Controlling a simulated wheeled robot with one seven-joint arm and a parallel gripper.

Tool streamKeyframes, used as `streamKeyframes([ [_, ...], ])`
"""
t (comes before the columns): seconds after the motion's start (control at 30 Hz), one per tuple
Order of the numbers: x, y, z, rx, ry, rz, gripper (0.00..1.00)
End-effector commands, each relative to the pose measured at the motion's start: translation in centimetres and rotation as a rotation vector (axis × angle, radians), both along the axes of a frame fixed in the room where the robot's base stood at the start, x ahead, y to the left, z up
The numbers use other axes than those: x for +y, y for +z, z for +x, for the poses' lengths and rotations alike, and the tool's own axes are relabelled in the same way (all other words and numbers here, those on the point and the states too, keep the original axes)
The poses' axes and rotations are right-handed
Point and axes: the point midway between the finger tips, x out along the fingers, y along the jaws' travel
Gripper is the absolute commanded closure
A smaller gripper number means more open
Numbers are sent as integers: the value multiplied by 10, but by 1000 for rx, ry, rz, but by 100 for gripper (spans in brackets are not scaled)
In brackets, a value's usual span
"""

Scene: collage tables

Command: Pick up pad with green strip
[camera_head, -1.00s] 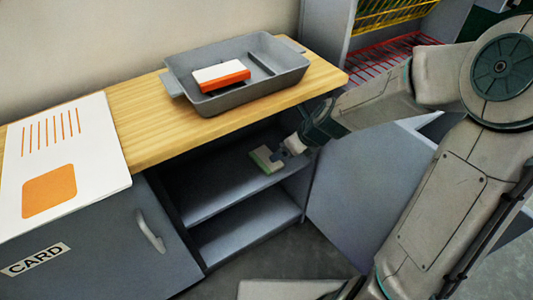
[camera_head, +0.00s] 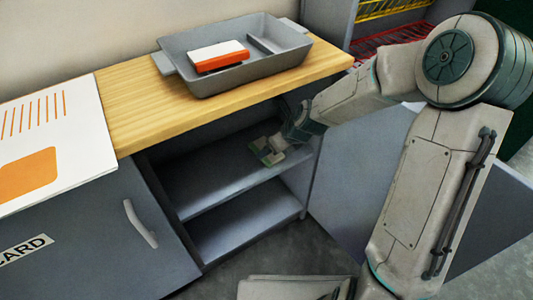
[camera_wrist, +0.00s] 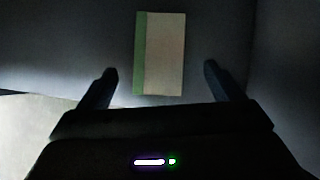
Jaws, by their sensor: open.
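The pad with the green strip (camera_wrist: 164,55) lies on the cabinet's upper shelf. In the wrist view it is a pale tan block with a green band along its left edge. My gripper (camera_wrist: 160,75) is open, with one finger to each side of the pad's near part and a gap on both sides. In the head view my gripper (camera_head: 277,146) is inside the open cabinet at the pad (camera_head: 266,152), which it partly hides. I cannot tell the height of the fingers above the shelf.
The wooden counter (camera_head: 130,105) runs above the shelf. On it stands a grey tray (camera_head: 175,62) holding a white and orange block (camera_head: 218,56). The open cabinet door (camera_head: 350,185) is to the right. A lower shelf (camera_head: 240,222) is empty.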

Motion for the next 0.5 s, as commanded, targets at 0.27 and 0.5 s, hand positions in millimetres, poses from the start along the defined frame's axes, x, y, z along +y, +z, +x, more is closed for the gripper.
streamKeyframes([
  [0.27,15,-33,13,-1,4,-1,13],
  [0.5,17,-35,16,-2,0,-2,13],
])
